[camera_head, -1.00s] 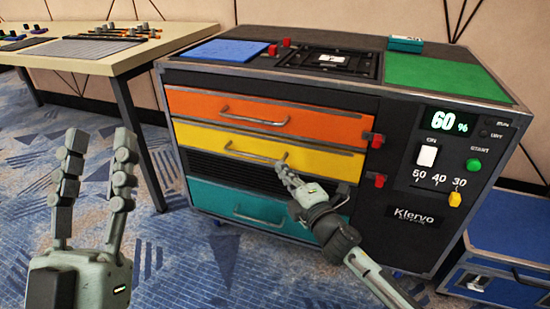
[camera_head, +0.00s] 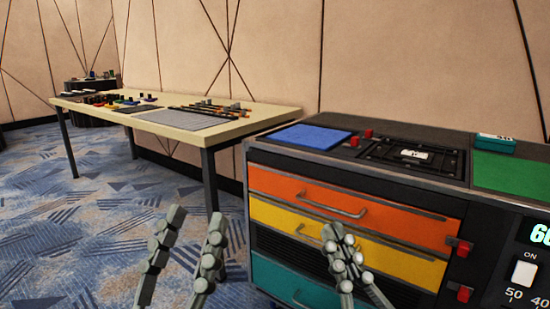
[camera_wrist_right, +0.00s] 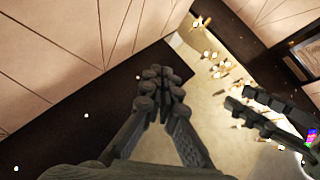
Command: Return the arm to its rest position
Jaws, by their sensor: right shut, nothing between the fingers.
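My left gripper (camera_head: 196,225) points up at the lower middle of the head view, its two fingers apart with nothing between them. My right gripper (camera_head: 338,235) points up in front of the cabinet's drawers, its fingers together and empty. In the right wrist view the right gripper (camera_wrist_right: 164,78) shows with its fingertips meeting. The right gripper hides part of the yellow drawer (camera_head: 405,262) in the head view. Whether it touches the drawer front I cannot tell.
The cabinet has an orange drawer (camera_head: 295,190), a teal drawer (camera_head: 282,283) and red latches (camera_head: 463,247). All the drawers look closed. A blue panel (camera_head: 305,137) and a green panel (camera_head: 510,176) lie on top. A table (camera_head: 275,112) with small items stands left. Carpet (camera_head: 110,240) is open at left.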

